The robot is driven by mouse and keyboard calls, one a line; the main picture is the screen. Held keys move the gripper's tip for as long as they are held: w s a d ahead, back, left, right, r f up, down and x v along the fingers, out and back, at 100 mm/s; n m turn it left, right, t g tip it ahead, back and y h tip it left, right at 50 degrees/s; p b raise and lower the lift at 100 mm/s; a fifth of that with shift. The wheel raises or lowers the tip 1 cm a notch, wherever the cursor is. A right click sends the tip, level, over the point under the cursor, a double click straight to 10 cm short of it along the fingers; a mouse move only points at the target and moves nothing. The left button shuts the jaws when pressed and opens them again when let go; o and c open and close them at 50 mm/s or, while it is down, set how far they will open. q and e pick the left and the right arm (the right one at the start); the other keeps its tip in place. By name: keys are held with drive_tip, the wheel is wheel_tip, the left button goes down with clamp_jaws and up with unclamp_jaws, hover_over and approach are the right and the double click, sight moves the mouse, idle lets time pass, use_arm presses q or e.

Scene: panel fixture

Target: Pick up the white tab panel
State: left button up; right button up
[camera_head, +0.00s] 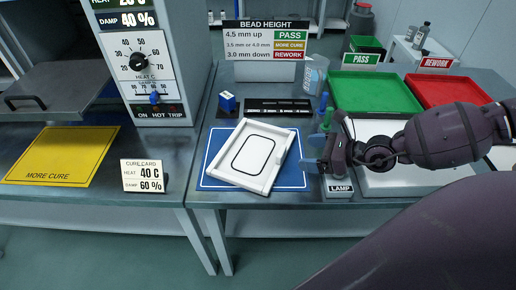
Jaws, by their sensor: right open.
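The white tab panel (240,172) lies tilted a little clockwise on a blue mat (293,178) on the table. It has a raised rim and a black rounded outline on its face. My right gripper (318,152) is just right of the panel, its fingers pointing left toward the panel's right edge. It is open and holds nothing that I can see. Whether a fingertip touches the panel I cannot tell. My left gripper is not in view.
Green (372,92) and red (446,90) trays are at back right.

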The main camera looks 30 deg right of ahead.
sight(280, 150)
drive_tip(key=x, duration=0.3)
drive_tip(key=shift+w+a+p, duration=0.25)
drive_tip(key=shift+p, duration=0.05)
drive_tip(key=shift+x, duration=0.95)
drive_tip(key=shift+w+a+p, duration=0.3)
drive_tip(key=shift+w+p, duration=0.05)
drive_tip(key=shift+p, duration=0.15)
drive_tip(key=shift+w+a+f+p, duration=0.1)
drive_tip(key=shift+w+a+p, duration=0.5)
drive_tip(key=shift+w, duration=0.1)
drive_tip(key=shift+x, duration=0.8)
drive_tip(key=shift+w+a+f, duration=0.25)
drive_tip(key=shift+w+f, duration=0.05)
drive_tip(key=shift+f, duration=0.1)
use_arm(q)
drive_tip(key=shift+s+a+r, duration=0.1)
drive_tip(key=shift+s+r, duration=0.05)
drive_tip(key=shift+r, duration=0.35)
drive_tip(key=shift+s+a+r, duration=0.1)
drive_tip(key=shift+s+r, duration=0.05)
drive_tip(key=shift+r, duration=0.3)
use_arm(e)
drive_tip(key=shift+c, duration=0.3)
